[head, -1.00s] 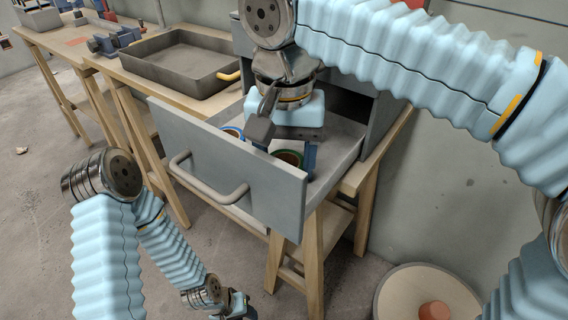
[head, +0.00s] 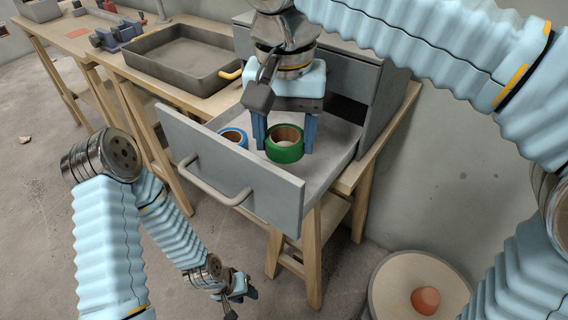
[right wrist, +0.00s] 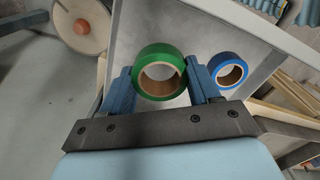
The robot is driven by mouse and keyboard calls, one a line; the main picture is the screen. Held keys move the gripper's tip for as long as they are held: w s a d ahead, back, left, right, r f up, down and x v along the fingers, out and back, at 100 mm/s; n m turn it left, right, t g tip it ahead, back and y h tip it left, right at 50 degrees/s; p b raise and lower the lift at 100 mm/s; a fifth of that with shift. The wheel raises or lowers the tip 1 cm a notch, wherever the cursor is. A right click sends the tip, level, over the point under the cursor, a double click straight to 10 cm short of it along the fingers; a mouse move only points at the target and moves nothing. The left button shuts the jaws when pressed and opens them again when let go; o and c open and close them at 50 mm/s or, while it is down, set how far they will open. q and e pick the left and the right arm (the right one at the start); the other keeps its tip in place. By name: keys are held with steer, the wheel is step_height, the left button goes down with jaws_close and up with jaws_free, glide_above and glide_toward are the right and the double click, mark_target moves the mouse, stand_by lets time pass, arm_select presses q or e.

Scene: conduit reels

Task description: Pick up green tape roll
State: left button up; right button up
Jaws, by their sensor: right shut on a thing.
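The green tape roll (head: 284,151) is between the fingers of my right gripper (head: 285,142), which is shut on it. The roll appears raised above the floor of the open grey drawer (head: 225,165). In the right wrist view the green tape roll (right wrist: 160,89) sits between the two blue fingers of the right gripper (right wrist: 161,84), its hole facing the camera. My left gripper (head: 234,293) hangs low at the bottom of the head view, small, and its opening is unclear.
A blue tape roll (head: 233,137) lies in the drawer beside the green one, and also shows in the right wrist view (right wrist: 228,70). A grey tray (head: 182,62) stands on the wooden bench to the left. A large reel (head: 418,290) stands on the floor at lower right.

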steer(key=shift+r, duration=2)
